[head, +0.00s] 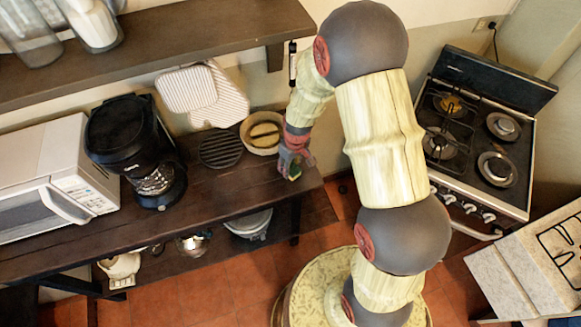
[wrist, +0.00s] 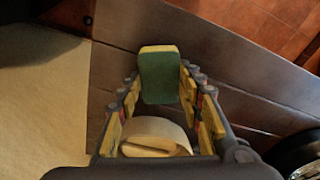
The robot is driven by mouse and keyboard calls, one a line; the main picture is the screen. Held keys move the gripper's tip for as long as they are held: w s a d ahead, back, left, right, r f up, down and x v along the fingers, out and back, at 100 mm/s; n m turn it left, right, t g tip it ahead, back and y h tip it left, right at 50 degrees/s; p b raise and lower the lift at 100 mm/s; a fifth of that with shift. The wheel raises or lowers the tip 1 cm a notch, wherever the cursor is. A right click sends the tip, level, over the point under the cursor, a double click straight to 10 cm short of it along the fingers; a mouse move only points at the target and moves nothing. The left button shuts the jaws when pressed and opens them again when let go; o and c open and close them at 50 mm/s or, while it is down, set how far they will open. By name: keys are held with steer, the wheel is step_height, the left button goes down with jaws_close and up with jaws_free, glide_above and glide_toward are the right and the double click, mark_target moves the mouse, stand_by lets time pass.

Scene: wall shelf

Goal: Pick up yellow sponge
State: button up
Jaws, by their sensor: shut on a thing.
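The yellow sponge (wrist: 160,76) has a dark green face and a yellow edge. In the wrist view it sits between the fingertips of my gripper (wrist: 160,84), which is shut on it. In the head view my gripper (head: 293,163) is near the right end of the dark wooden table, and a small green and yellow part of the sponge (head: 295,173) shows at its tip. The fingers hide the rest there. I cannot tell whether the sponge touches the tabletop.
A round cream bowl (head: 247,145) and a dark round rack (head: 221,150) are just left of my gripper. A black coffee maker (head: 125,140) and a white microwave (head: 75,170) stand farther left. A wall shelf (head: 180,45) hangs above; a stove (head: 480,140) stands at right.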

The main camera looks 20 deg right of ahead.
steer(key=s+d+r+p, duration=0.1)
steer(key=s+d+r, duration=0.3)
steer(key=s+r, duration=0.8)
steer(key=shift+s+d, duration=0.2)
steer(key=shift+s, duration=0.5)
steer(key=shift+o, duration=0.7)
steer(key=c, duration=0.4)
steer(key=shift+c, duration=0.3)
steer(key=shift+f, duration=0.1)
